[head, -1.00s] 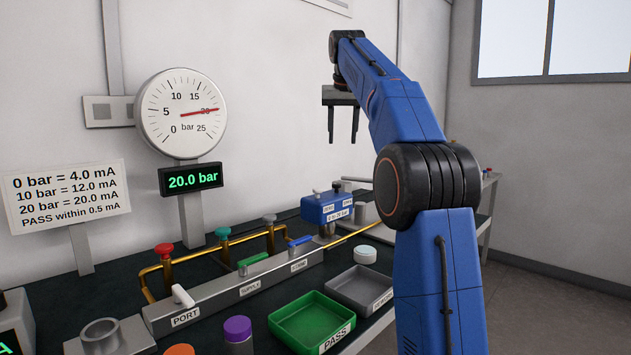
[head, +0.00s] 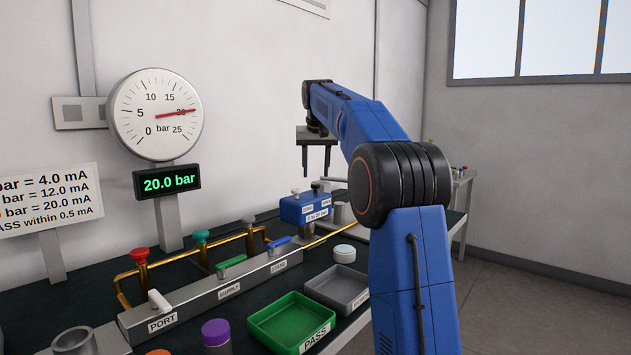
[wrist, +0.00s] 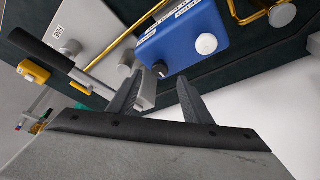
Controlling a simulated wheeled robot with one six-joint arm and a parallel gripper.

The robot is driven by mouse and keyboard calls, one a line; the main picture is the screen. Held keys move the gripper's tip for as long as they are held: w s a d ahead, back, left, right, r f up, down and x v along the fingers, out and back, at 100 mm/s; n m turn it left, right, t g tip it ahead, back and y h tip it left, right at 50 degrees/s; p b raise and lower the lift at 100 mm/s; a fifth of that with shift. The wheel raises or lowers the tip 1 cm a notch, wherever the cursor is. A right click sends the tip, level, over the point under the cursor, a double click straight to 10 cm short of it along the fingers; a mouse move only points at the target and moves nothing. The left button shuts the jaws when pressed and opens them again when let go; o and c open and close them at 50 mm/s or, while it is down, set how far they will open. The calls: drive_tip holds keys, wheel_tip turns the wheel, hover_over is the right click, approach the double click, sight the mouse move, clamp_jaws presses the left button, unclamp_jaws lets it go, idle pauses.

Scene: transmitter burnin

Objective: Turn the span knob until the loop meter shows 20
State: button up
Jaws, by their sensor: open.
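The blue transmitter (head: 304,208) stands on the bench with two small knobs on top. The pale left knob (head: 296,191) is above a label that seems to read ZERO. The darker right knob (head: 316,186) is above one that seems to read SPAN. My gripper (head: 317,172) is open and empty, pointing down, and appears just above the transmitter in the head view. In the wrist view the blue transmitter (wrist: 180,35) lies beyond the open fingertips (wrist: 160,76), with a white knob (wrist: 206,44) and a grey knob (wrist: 160,70). The loop meter's reading is not visible.
A round gauge (head: 155,114) points near 20 above a display (head: 167,181) reading 20.0 bar. A manifold (head: 215,290) with red, teal, green and blue handles runs along the bench. A green PASS tray (head: 262,320) and grey tray (head: 322,298) sit in front.

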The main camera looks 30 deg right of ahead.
sight(316, 185)
drive_tip(key=shift+x, duration=2.3)
drive_tip(key=c, duration=1.1)
